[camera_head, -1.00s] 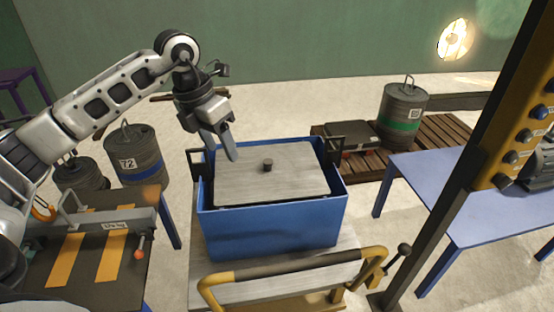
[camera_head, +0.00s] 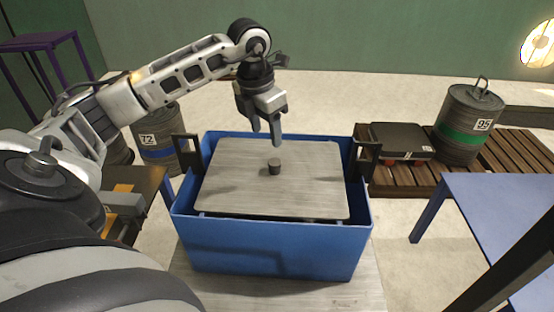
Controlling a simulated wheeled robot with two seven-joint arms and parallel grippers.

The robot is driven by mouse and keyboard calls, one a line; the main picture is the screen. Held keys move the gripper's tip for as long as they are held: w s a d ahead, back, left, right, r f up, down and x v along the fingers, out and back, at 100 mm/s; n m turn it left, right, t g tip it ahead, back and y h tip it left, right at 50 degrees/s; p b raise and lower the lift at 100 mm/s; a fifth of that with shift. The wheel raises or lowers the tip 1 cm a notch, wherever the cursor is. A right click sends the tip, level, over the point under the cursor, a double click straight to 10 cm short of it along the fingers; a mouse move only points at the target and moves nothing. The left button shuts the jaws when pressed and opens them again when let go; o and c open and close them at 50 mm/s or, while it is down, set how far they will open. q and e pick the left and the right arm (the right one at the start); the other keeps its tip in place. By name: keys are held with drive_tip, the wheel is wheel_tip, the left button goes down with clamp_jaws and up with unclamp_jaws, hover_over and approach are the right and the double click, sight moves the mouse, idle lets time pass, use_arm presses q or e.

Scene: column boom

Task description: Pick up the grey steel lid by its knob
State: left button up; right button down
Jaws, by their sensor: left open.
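The grey steel lid (camera_head: 315,185) lies flat in the top of a blue crate (camera_head: 275,248), slightly inside its rim. Its short dark knob (camera_head: 275,166) stands near the middle of the lid. My left gripper (camera_head: 265,138) points down with its fingers apart, above the back part of the lid and just behind the knob in the picture. It is empty and does not touch the knob. My right gripper is not in view.
The crate has dark upright handles (camera_head: 367,158) at both ends and stands on a grey platform (camera_head: 345,292). Behind right, a pallet (camera_head: 400,177) carries a flat scale and a green-banded drum (camera_head: 467,125). A blue table (camera_head: 500,205) stands at right, a blue-banded drum (camera_head: 160,150) at left.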

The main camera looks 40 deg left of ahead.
sight(275, 161)
use_arm(q)
drive_tip(key=f, duration=0.4)
drive_tip(key=w+f, duration=0.1)
drive_tip(key=f, duration=0.1)
drive_tip(key=shift+f, duration=0.25)
drive_tip(key=shift+w+f+b, duration=0.15)
drive_tip(key=shift+w+f, duration=0.15)
drive_tip(key=shift+f, duration=0.55)
drive_tip(key=shift+w+f+b, duration=0.15)
drive_tip(key=shift+w+f, duration=0.15)
drive_tip(key=shift+f, duration=0.55)
drive_tip(key=shift+w+f+b, duration=0.15)
drive_tip(key=shift+w+f, duration=0.15)
drive_tip(key=shift+f, duration=0.55)
clamp_jaws()
drive_tip(key=shift+w+r, duration=0.1)
drive_tip(key=shift+r, duration=0.15)
